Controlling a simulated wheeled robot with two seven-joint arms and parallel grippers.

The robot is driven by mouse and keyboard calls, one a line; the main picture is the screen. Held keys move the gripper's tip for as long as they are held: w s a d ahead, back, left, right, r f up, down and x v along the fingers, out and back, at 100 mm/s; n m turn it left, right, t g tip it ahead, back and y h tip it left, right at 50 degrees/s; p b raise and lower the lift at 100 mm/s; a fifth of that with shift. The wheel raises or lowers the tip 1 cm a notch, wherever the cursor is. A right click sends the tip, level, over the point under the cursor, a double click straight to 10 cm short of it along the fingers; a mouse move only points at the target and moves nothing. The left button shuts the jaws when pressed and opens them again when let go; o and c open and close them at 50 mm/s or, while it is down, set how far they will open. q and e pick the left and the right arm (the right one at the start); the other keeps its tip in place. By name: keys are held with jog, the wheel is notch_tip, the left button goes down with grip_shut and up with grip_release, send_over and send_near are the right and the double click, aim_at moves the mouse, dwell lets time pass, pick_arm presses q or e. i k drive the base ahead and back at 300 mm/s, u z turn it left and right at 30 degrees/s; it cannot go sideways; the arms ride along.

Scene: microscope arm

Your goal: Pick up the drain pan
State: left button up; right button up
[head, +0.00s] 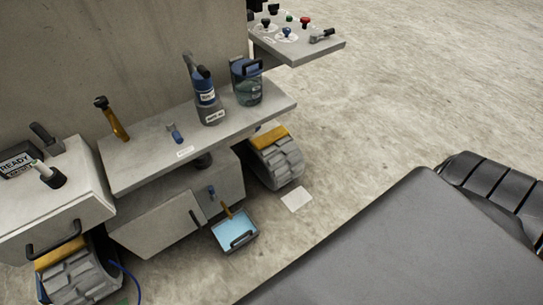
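The drain pan (251,241) appears to be the small dark-rimmed square tray on the floor, below the front of the grey cabinet. It holds a light blue surface, which looks like liquid. A dark handle lies along its front side, and a yellow-brown spout or stick with a blue-handled part above it stands at its back edge. Neither of my grippers is in view, so nothing of mine touches the pan.
A grey bench (140,165) overhangs behind the pan, carrying a blue bottle (206,92) and a blue-grey jug (246,88). Tracked wheels (277,165) flank the cabinet (160,222). A white sheet (296,199) lies on the floor. A large grey surface fills the lower right. Open floor lies between.

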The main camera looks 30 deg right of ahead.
aim_at(231, 235)
jog(key=z, duration=0.4)
jog(key=k, duration=0.5)
jog(key=z, duration=1.4)
jog(key=i, duration=0.85)
jog(key=u, duration=3.1)
